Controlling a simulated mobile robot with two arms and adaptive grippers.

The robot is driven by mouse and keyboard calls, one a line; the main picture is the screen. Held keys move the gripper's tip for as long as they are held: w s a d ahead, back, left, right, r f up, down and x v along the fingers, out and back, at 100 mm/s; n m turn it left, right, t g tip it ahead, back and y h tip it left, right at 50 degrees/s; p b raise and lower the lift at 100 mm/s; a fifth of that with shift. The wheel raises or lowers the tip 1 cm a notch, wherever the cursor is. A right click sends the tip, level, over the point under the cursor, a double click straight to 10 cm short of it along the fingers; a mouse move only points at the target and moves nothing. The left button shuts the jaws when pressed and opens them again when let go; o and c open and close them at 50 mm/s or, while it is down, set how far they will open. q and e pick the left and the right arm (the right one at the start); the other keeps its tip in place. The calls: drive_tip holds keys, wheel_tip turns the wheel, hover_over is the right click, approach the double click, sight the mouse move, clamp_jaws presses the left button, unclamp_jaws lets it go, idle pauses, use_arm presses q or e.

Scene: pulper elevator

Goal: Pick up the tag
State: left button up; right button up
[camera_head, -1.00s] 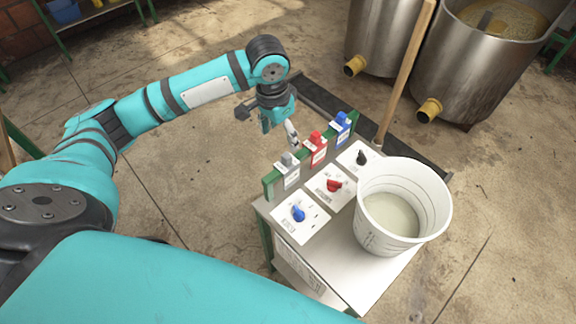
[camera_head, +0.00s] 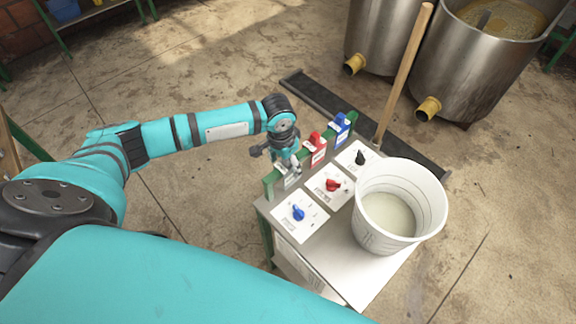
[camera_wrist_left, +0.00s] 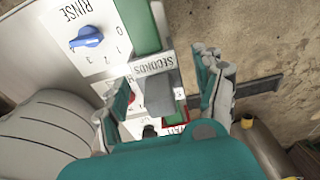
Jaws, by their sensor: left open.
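Three tags stand in a row on the green rail (camera_head: 267,192): a grey one (camera_head: 288,183), a red one (camera_head: 318,152) and a blue one (camera_head: 341,128). My left gripper (camera_head: 291,166) is above the grey tag and hides its upper part in the head view. In the left wrist view the grey tag (camera_wrist_left: 158,92), with "SECONDS" on its white label, lies between the two spread teal fingers of the left gripper (camera_wrist_left: 165,92). I see gaps beside the tag, and the gripper is not closed on it. My right gripper is not in view.
The table (camera_head: 352,278) carries dial plates with a blue knob (camera_head: 298,213), a red knob (camera_head: 333,185) and a black knob (camera_head: 361,158). A white bucket (camera_head: 420,218) stands at the right. A wooden handle (camera_head: 403,75) rises behind the table, near metal tanks (camera_head: 465,75).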

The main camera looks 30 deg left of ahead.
use_arm(q)
drive_tip(key=c, duration=1.2)
drive_tip(key=shift+r, duration=0.15)
drive_tip(key=shift+c, duration=0.2)
wheel_tip(320, 180, up, 18)
drive_tip(key=b, duration=0.2)
